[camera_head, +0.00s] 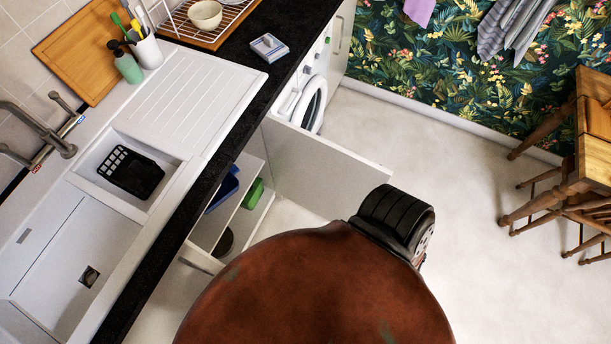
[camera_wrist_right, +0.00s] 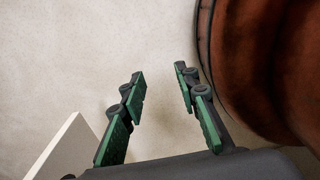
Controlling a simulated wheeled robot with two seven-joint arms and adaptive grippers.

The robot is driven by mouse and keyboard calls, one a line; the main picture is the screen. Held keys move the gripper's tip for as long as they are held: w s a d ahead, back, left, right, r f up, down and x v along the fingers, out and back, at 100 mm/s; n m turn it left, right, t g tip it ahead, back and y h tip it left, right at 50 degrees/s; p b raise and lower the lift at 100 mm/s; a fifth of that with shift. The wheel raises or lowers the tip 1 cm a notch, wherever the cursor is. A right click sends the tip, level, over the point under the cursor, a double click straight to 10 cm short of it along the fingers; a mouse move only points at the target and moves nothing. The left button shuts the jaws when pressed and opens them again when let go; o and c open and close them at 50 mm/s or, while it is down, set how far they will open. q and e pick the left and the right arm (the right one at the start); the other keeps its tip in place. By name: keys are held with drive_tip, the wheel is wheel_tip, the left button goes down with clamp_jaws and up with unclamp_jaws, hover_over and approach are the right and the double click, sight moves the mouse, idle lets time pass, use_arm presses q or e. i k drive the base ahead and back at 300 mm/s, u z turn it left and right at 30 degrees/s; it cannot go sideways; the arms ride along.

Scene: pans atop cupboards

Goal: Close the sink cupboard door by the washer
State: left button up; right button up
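The sink cupboard door (camera_head: 325,170) is white and stands wide open beside the washer (camera_head: 308,100), sticking out over the floor. Its cupboard (camera_head: 240,205) shows shelves with a blue item and a green item inside. In the right wrist view, my right gripper (camera_wrist_right: 157,85) is open and empty above the pale floor. A white panel edge (camera_wrist_right: 62,150), likely the door, shows at the lower left of that view, apart from the fingers. Neither gripper shows in the head view, and my left gripper is out of sight.
My red-brown base fills the bottom middle of the head view, close to the door. The sink (camera_head: 125,175) and dark worktop (camera_head: 190,185) run along the left. A wooden chair (camera_head: 570,170) stands at the right. The floor (camera_head: 470,240) between is clear.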

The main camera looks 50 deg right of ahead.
sight(330, 181)
drive_tip(key=u, duration=1.45)
drive_tip(key=k, duration=2.1)
drive_tip(key=u, duration=2.2)
drive_tip(key=k, duration=1.2)
drive_tip(key=z, duration=3.95)
drive_tip(key=i, duration=0.4)
drive_tip(key=u, duration=0.25)
